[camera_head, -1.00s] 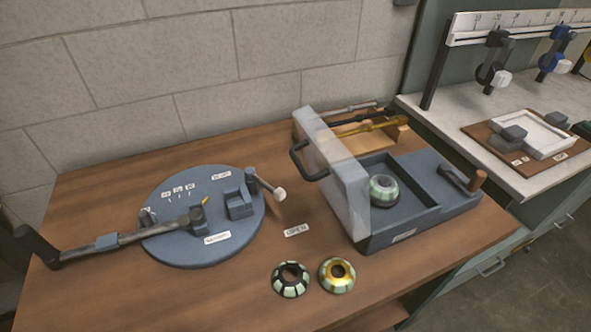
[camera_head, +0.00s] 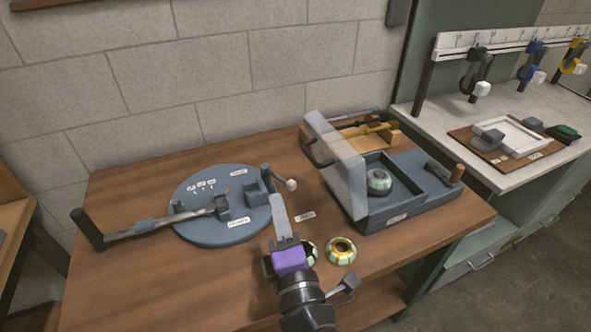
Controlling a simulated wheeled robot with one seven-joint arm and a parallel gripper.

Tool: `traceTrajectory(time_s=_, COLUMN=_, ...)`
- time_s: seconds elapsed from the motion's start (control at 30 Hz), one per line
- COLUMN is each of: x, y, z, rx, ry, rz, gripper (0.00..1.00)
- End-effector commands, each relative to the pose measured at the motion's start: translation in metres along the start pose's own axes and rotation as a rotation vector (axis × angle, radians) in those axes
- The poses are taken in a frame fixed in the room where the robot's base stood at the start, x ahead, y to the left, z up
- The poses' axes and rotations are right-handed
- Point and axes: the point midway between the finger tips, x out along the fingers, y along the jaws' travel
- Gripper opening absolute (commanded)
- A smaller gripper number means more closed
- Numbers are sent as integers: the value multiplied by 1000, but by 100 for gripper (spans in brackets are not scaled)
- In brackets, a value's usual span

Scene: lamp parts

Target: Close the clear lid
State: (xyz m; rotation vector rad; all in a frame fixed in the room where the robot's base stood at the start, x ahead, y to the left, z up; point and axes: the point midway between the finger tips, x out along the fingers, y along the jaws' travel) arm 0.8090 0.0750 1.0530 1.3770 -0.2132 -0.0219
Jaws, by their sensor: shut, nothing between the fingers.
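The clear lid (camera_head: 337,160) stands raised and tilted at the left side of a dark blue-grey box (camera_head: 385,217). Its dark handle (camera_head: 314,153) sticks out to the left. A green and white ring-shaped part (camera_head: 379,182) sits inside the open box. My gripper (camera_head: 281,215) is shut and empty, over the table to the left of and in front of the box. It is apart from the lid. It partly hides a dark and pale ring part (camera_head: 311,252) on the table.
A round blue-grey fixture (camera_head: 215,228) with a long lever (camera_head: 140,228) stands at the left. A gold and green ring part (camera_head: 341,250) lies right of my gripper. Rods on a wooden rack (camera_head: 372,132) stand behind the box. A white-topped bench (camera_head: 455,135) adjoins at the right.

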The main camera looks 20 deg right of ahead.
Motion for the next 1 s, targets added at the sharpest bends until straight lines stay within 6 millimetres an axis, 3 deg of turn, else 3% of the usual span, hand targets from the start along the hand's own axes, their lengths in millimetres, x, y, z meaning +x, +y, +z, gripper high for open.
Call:
traceTrajectory(time_s=0.13, x=-2, y=-14, z=16, rx=-210, ry=-76, rz=-42, gripper=0)
traceTrajectory(time_s=0.37, x=7, y=-15, z=21, rx=-267, ry=-87, rz=-55, gripper=0)
traceTrajectory(time_s=0.87, x=99, y=-18, z=30, rx=-263, ry=-86, rz=-53, gripper=0)
traceTrajectory(time_s=1.0, x=101, y=-11, z=52, rx=-261, ry=-88, rz=-57, gripper=0)
